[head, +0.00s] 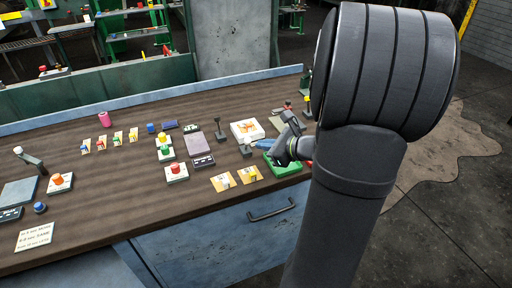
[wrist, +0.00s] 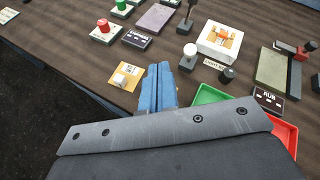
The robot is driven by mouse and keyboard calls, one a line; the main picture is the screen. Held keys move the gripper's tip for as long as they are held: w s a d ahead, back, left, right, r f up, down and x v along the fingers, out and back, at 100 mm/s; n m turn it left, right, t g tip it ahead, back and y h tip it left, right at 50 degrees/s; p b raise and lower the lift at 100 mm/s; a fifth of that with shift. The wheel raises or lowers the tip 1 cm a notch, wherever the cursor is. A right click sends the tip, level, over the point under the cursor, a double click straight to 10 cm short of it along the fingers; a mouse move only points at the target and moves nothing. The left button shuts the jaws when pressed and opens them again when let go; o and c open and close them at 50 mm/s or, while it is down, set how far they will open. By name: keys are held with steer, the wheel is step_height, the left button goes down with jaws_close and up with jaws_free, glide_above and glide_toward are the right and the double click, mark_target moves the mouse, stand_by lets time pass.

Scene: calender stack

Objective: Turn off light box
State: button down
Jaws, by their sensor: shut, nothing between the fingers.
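The light box (head: 247,130) is a white box with a lit-looking top bearing an orange shape. In the wrist view the light box (wrist: 219,41) is at upper right, beyond my fingers. A label reading "LIGHT" (wrist: 213,64) lies in front of it, with a black knob (wrist: 228,75) to its right and a white round knob (wrist: 190,50) to its left. My gripper (wrist: 160,70) is shut and empty, its blue fingers pointing over the table left of these knobs. In the head view my gripper (head: 260,145) is just in front of the box, partly hiding the area beside it.
A green tray (head: 284,169) lies at the front right. A yellow piece on a wooden tile (wrist: 126,75) is left of my fingers. A dark lever (head: 220,131), a label plate (head: 203,161) and a red button box (head: 177,172) stand to the left. Bare wood shows between them.

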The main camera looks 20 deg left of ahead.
mark_target(247, 144)
steer(key=d+f+m+t+h, duration=0.1)
steer(key=d+f+m+t, duration=0.2)
steer(key=d+f+m, duration=0.2)
steer(key=shift+d+f+t+h, duration=0.15)
steer(key=shift+f+t+h, duration=0.15)
steer(key=shift+f, duration=0.1)
steer(key=x, duration=0.9)
steer(key=shift+w+a+f, duration=0.1)
steer(key=shift+a, duration=0.25)
steer(key=w+a, duration=0.1)
steer(key=a+r, duration=0.1)
steer(key=shift+w+a, duration=0.35)
steer(key=shift+a, duration=0.05)
steer(key=shift+w+a+r, duration=0.2)
steer(key=shift+a, duration=0.15)
